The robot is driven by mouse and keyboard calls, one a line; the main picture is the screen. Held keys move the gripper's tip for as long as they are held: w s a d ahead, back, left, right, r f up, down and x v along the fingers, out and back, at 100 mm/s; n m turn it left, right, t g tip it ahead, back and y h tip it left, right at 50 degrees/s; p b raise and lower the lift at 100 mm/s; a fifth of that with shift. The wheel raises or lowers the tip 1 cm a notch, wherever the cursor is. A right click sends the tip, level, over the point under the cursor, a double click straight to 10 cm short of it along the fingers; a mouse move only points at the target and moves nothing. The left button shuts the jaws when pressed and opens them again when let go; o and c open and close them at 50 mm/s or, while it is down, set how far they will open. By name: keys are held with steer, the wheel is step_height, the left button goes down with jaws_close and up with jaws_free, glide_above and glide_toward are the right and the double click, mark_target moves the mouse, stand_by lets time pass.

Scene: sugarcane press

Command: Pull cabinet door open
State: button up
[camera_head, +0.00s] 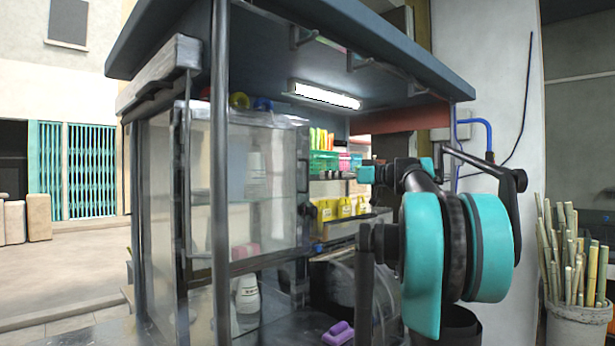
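The cabinet (219,112) is a glass-sided stall case with a dark frame, left of centre. Its glass door (222,190) looks shut, with a dark frame along its right edge. A small dark knob or handle (309,211) shows beside that edge. My teal and black arm (425,262) fills the right of centre, in front of the stall. Its far end, where my gripper (368,175) seems to be, is small and dark, right of the door and apparently apart from it. The fingers cannot be made out, nor whether they hold anything.
A dark post (220,170) stands in front of the glass. Yellow containers (345,208) and a green basket (323,163) sit on shelves right of the door. A purple object (338,333) lies low at centre. A bucket of cane (577,325) stands at far right.

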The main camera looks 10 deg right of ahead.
mark_target(308, 188)
steer(key=x, duration=0.9)
steer(key=shift+w+a, duration=0.1)
steer(key=shift+a, duration=0.1)
jaws_close()
